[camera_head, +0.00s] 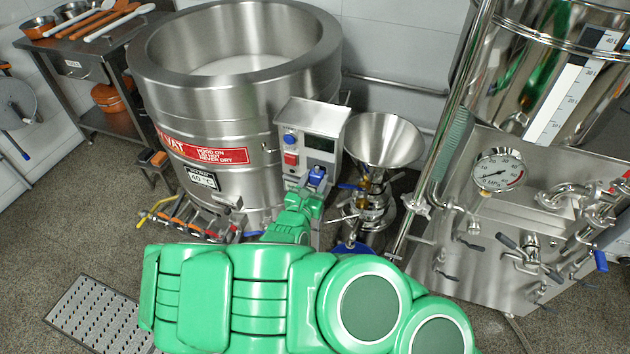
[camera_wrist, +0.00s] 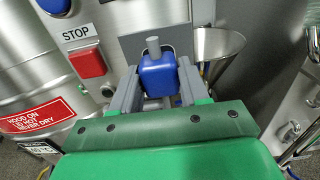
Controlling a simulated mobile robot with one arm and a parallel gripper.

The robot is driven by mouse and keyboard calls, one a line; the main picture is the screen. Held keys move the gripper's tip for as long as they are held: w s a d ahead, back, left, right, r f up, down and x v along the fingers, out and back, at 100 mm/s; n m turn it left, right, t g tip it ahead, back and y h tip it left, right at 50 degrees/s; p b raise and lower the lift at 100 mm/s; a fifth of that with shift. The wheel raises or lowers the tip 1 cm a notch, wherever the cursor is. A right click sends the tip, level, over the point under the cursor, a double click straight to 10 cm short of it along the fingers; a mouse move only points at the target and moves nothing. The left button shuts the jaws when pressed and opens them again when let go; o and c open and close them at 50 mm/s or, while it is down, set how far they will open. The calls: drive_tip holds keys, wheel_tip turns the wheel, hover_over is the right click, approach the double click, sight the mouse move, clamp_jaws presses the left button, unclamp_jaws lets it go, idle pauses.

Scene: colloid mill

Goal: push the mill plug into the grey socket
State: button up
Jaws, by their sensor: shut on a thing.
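The blue mill plug (camera_wrist: 158,76) sits between the two grey fingers of my gripper (camera_wrist: 157,82), which is shut on it. A grey, rounded stub stands up from the plug's far end. In the head view the plug (camera_head: 317,175) is a small blue block at the lower front of the steel control box (camera_head: 309,122), with my gripper (camera_head: 314,186) around it. The plug is close to the box front; I cannot tell whether it touches.
A red stop button (camera_wrist: 87,63) is left of my gripper, with a blue button (camera_head: 290,139) above it. The steel funnel (camera_head: 377,140) stands close on the right. A large steel kettle (camera_head: 215,118) is behind left, and a tank with a gauge (camera_head: 498,171) is far right.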

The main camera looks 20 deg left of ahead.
drive_tip(key=shift+w, duration=0.55)
idle(0.8)
drive_tip(key=o, duration=1.1)
drive_tip(key=shift+c, duration=0.2)
drive_tip(key=s, duration=0.7)
drive_tip(key=shift+s, duration=0.35)
